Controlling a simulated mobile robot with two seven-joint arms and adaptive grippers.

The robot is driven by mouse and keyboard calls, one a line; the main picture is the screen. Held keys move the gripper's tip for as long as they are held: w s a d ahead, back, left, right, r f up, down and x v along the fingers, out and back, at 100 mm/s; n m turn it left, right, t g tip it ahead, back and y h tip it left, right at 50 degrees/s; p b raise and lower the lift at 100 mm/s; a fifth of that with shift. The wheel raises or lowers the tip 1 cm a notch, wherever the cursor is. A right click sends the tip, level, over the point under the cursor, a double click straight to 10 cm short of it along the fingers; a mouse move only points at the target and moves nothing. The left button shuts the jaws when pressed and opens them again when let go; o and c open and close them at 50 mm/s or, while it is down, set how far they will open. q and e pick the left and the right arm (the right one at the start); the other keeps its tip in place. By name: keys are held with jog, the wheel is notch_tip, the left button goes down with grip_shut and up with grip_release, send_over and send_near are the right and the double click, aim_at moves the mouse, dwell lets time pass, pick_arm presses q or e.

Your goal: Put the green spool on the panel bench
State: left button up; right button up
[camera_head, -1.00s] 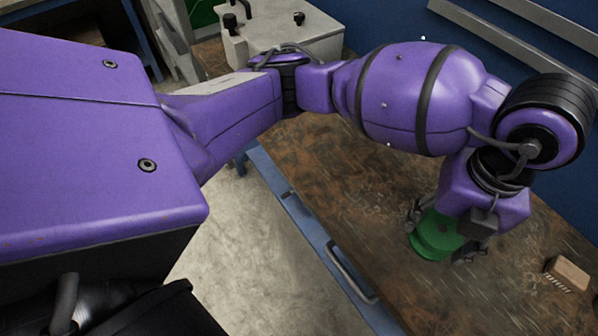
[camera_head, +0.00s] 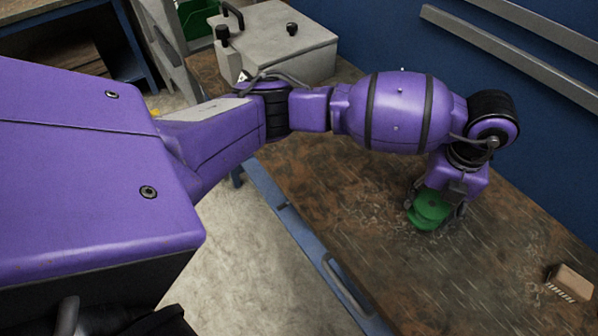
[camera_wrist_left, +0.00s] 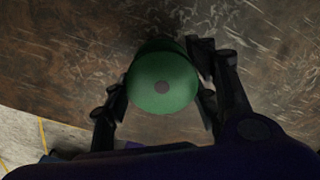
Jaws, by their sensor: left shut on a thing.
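The green spool (camera_head: 432,209) is between the fingers of my left gripper (camera_head: 437,203), over the brown, scuffed top of the bench (camera_head: 335,205). Whether the spool's underside touches the bench top cannot be told. My right gripper is not in view.
A wooden brush-like block (camera_head: 571,281) lies on the bench to the right of the spool. A grey box (camera_head: 278,45) with black knobs stands at the far left end. A blue wall (camera_head: 380,40) with metal rails is behind. Bare bench lies around the spool.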

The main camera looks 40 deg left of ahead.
aim_at(431, 204)
pick_arm(q)
notch_tip(431, 204, down, 2)
jog(key=shift+f, duration=0.15)
jog(key=o, duration=1.2)
notch_tip(431, 204, up, 12)
jog(key=shift+r, duration=0.15)
